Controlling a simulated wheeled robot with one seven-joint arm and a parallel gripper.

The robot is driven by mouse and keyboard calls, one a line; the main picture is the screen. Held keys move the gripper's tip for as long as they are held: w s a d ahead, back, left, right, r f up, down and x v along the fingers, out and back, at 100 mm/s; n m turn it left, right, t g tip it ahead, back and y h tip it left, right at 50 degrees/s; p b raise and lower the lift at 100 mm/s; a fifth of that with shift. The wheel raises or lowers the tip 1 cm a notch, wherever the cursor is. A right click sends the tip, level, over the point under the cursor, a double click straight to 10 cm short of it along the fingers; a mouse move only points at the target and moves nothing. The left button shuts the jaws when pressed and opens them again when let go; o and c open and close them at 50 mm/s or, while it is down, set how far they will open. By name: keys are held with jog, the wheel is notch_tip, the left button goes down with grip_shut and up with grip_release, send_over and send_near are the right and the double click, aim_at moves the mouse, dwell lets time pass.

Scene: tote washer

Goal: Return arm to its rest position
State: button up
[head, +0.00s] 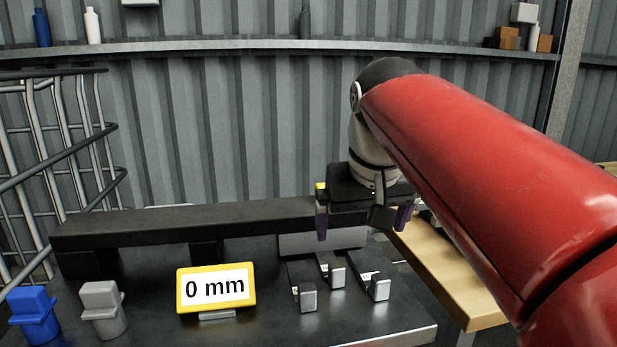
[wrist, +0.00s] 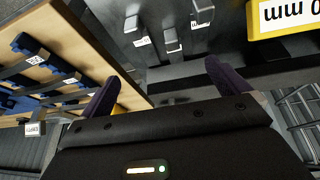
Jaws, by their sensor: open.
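My gripper (head: 361,228) points down over the back right part of a dark metal bench (head: 380,318), near the right end of a long black beam (head: 180,222). Its two purple fingers are wide apart with nothing between them. The wrist view also shows my gripper (wrist: 160,82) open, with the bench below and ahead of the fingers. My red arm reaches in from the right and bends down at the wrist. I cannot tell whether the fingers touch anything.
Three small grey levers (head: 308,296) and a yellow-framed "0 mm" display (head: 216,288) stand on the bench. A blue piece (head: 34,313) and a grey piece (head: 102,308) are at left. A wooden table (head: 450,280) is at right; the wrist view shows blue parts (wrist: 48,88) there.

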jog(key=s+d+f, duration=0.3)
jog(key=s+f, duration=0.4)
jog(key=f, duration=0.3)
jog(key=s+d+f+m, duration=0.1)
jog(key=s+d+f, duration=0.3)
jog(key=s+f, duration=0.4)
notch_tip(320, 180, down, 2)
jog(key=shift+d+f+m+t, duration=0.1)
jog(key=shift+d+m+t, duration=0.1)
jog(key=shift+m+t, duration=0.15)
